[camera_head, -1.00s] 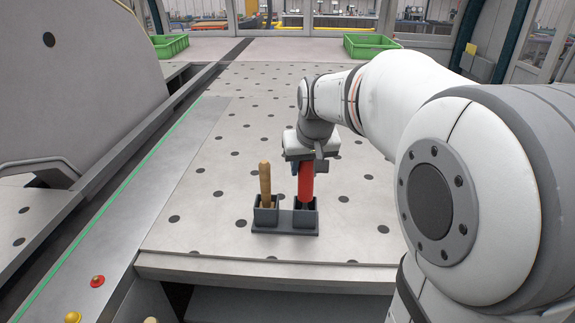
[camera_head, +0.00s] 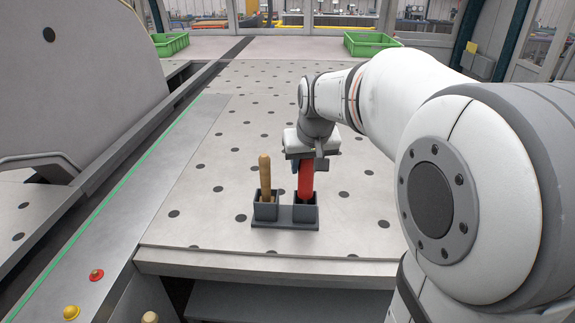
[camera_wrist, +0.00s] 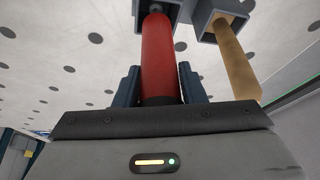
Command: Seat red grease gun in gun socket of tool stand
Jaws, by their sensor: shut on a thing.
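The red grease gun (camera_head: 305,180) is upright, with its lower end inside the right socket of the grey tool stand (camera_head: 285,219) in the head view. In the wrist view, the red grease gun (camera_wrist: 160,58) runs from between my fingers to the square gun socket (camera_wrist: 140,18). My gripper (camera_wrist: 160,84) is shut on it, with one dark finger on each side. The socket's walls hide the gun's lower end, so I cannot tell how deep it sits.
A wooden handle (camera_head: 265,178) stands in the stand's left socket, close beside the gun. The perforated table around the stand is clear. Green bins (camera_head: 370,44) are at the back. A red button (camera_head: 96,275) and a yellow knob (camera_head: 71,312) are at the front left.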

